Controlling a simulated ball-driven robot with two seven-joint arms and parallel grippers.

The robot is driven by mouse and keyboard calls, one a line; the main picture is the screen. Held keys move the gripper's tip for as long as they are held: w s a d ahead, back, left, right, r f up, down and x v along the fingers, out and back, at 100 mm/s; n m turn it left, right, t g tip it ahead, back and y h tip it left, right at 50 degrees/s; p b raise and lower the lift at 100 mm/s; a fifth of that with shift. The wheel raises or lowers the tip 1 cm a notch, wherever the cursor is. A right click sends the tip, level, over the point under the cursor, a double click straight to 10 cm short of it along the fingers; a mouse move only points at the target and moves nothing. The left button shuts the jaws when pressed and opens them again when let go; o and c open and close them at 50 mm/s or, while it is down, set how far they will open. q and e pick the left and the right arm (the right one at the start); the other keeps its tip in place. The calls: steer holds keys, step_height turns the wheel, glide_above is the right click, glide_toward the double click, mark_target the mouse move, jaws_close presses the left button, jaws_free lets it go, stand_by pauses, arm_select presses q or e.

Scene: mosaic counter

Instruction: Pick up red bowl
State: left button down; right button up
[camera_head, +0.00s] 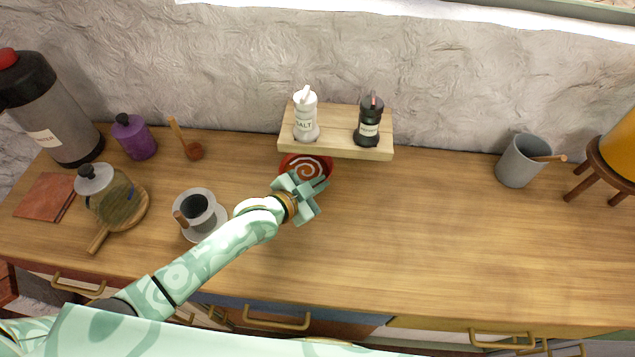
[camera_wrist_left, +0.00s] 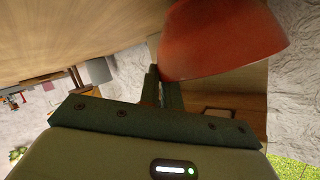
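The red bowl (camera_head: 306,163) has a white spiral inside and shows just below the front edge of the wooden shelf in the head view. My left gripper (camera_head: 312,189) is at its near side and hides part of it. In the left wrist view the bowl (camera_wrist_left: 222,42) fills the upper right, with its rim at my fingers (camera_wrist_left: 161,90). The fingers are close together with the rim edge between them, so the gripper looks shut on the rim. I cannot tell whether the bowl touches the counter. My right gripper is not in view.
The low wooden shelf (camera_head: 338,149) holds a white salt shaker (camera_head: 305,119) and a dark pepper shaker (camera_head: 369,122) behind the bowl. A cup (camera_head: 197,209) on a saucer and a glass teapot (camera_head: 108,196) stand left. A grey mug (camera_head: 520,163) stands right; the counter (camera_head: 430,230) between is clear.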

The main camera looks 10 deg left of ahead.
arm_select(q)
step_height(320, 180, up, 6)
steer(key=shift+f+p, duration=0.25)
steer(key=shift+p, duration=0.55)
steer(key=s+p, duration=0.1)
steer(key=s, duration=1.8)
steer(key=shift+s, duration=0.25)
